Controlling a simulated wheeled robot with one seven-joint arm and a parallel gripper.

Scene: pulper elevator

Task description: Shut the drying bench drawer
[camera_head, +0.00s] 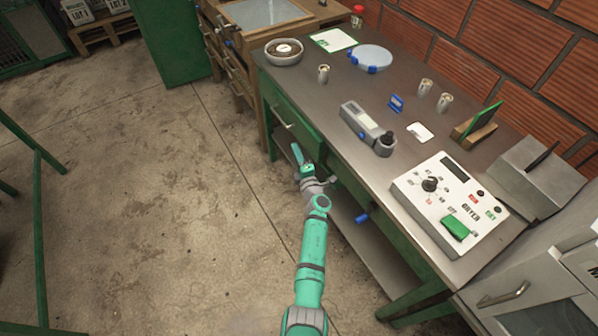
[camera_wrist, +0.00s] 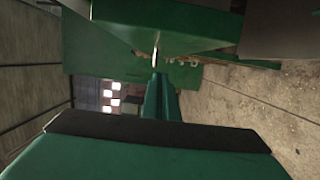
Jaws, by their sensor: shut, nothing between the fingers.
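The drying bench (camera_head: 340,110) has a grey metal top and a green frame. A green drawer front (camera_head: 292,118) with a pale metal bar handle (camera_head: 284,124) is at the left end of its long side. From this angle I cannot tell how far the drawer stands out. My gripper (camera_head: 297,153) is shut and empty, just below and right of that handle, by the bench side. In the wrist view my gripper (camera_wrist: 158,90) points at a green panel (camera_wrist: 150,22) with a metal handle (camera_wrist: 155,50); the tips look close to it, but contact is unclear.
A white dryer control box (camera_head: 448,205), a grey meter (camera_head: 366,127), a round blue-rimmed dish (camera_head: 371,58) and small cups stand on the bench. A blue knob (camera_head: 362,218) shows below the bench side. A wooden cabinet (camera_head: 255,70) adjoins.

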